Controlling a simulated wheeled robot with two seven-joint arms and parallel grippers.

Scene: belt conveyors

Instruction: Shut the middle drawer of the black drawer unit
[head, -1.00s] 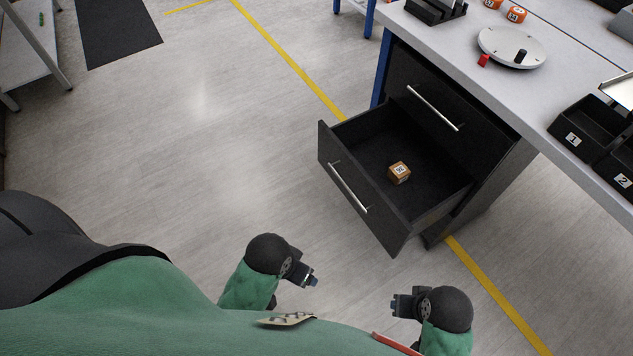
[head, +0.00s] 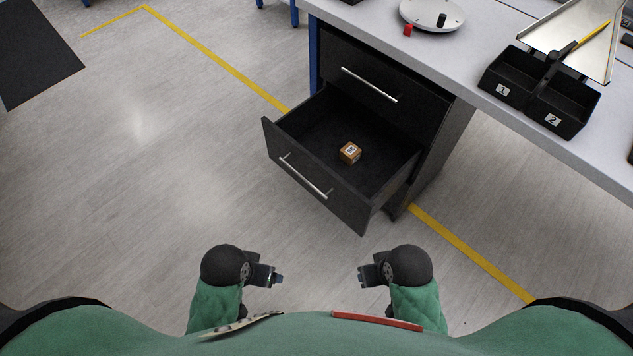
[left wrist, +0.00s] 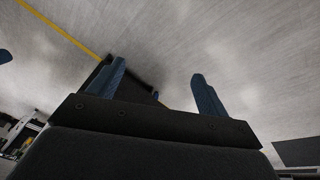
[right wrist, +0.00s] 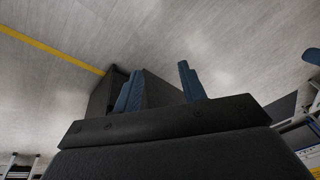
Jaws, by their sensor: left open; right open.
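The black drawer unit (head: 440,150) stands under the workbench in the head view. Its middle drawer (head: 325,190) is pulled well out, with a silver bar handle (head: 305,176) on its front. A small brown box with a white label (head: 349,152) lies inside it. The drawer above, with its own silver handle (head: 369,84), is shut. My left gripper (head: 280,279) and right gripper (head: 361,275) are both open and empty, low in the view, in front of the drawer and apart from it. Their fingers also show in the left wrist view (left wrist: 160,90) and right wrist view (right wrist: 160,85).
The white workbench top (head: 470,65) carries a round plate (head: 425,14), a red block (head: 408,30), two black bins marked 1 and 2 (head: 540,92) and a metal tray (head: 575,35). Yellow floor lines (head: 215,62) pass the unit. The floor left of the drawer is clear.

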